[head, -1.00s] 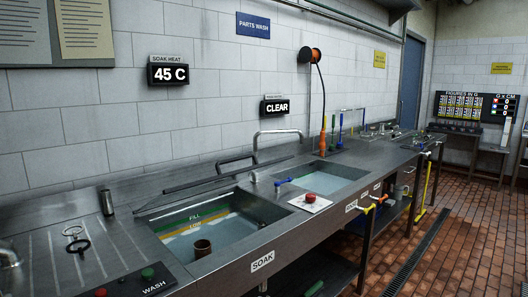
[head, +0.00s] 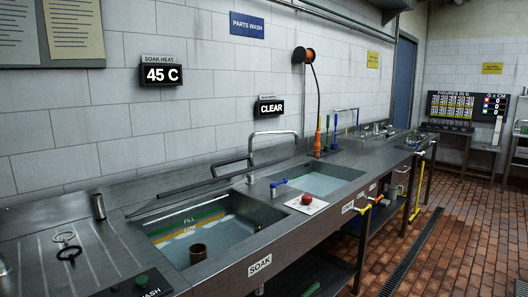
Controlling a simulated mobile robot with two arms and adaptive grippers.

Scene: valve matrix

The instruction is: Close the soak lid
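The soak basin (head: 178,258) is open and holds water, with coloured FILL and LOW bands on its back wall. A brown cup-like part (head: 197,253) stands in the water. The soak lid (head: 178,193) appears as a thin dark grey edge raised along the back of the basin, seen nearly edge-on. A bar handle (head: 229,166) shows at its right half. The SOAK label (head: 259,265) is on the counter front. Neither of my grippers can be made out; a small grey shape at the left edge is too cut off to identify.
A red button on a white plate (head: 306,203) sits between the soak basin and a second basin (head: 322,182). A tall faucet (head: 272,135) rises behind them. Tiled floor is clear at right.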

